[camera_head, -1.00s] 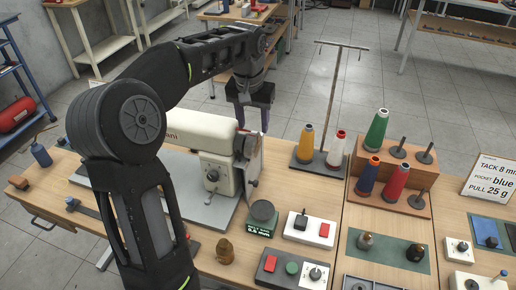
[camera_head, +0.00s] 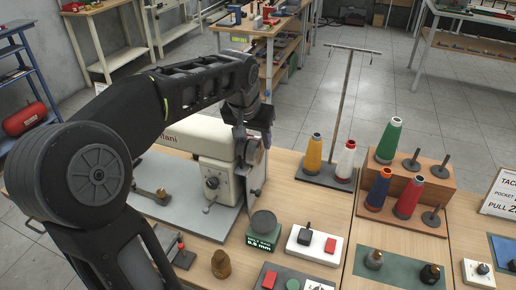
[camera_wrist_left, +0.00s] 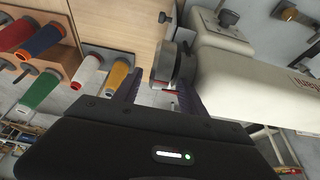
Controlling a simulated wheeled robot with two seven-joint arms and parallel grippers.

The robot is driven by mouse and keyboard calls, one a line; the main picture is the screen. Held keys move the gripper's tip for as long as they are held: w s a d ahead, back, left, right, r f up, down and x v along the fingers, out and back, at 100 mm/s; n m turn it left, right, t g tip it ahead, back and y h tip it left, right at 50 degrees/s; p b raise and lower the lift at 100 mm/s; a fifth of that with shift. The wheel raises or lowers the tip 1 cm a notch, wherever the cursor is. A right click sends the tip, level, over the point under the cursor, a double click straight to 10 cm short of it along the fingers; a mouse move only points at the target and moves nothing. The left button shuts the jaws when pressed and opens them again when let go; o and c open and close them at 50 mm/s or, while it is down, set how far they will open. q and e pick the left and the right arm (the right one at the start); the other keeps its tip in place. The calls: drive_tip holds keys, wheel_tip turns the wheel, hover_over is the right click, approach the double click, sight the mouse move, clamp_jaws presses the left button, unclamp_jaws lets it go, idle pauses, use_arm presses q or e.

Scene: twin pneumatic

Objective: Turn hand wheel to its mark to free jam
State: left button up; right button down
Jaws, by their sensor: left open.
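A white sewing machine (camera_head: 200,140) stands on a grey plate. Its hand wheel (camera_head: 255,153) is on the machine's right end, facing right. In the left wrist view the hand wheel (camera_wrist_left: 163,68) is a dark and silvery disc beside the white machine body, with a small red mark (camera_wrist_left: 171,91) near its edge. My left gripper (camera_head: 253,138) is open at the wheel. In the left wrist view the fingers of my left gripper (camera_wrist_left: 161,93) lie on either side of the wheel's near edge. Whether they touch it I cannot tell. My right gripper is not in view.
A rack of thread cones (camera_head: 405,190) and a thread stand (camera_head: 330,172) are to the right. A round dark dish (camera_head: 263,223) on a green block and a switch box (camera_head: 315,243) stand in front of the wheel. A brown bobbin-like piece (camera_head: 221,264) is nearby.

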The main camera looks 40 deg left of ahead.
use_arm(q)
drive_tip(key=x, duration=0.5)
drive_tip(key=shift+w+f, duration=0.1)
drive_tip(key=shift+f, duration=0.3)
drive_tip(key=shift+c, duration=0.4)
clamp_jaws()
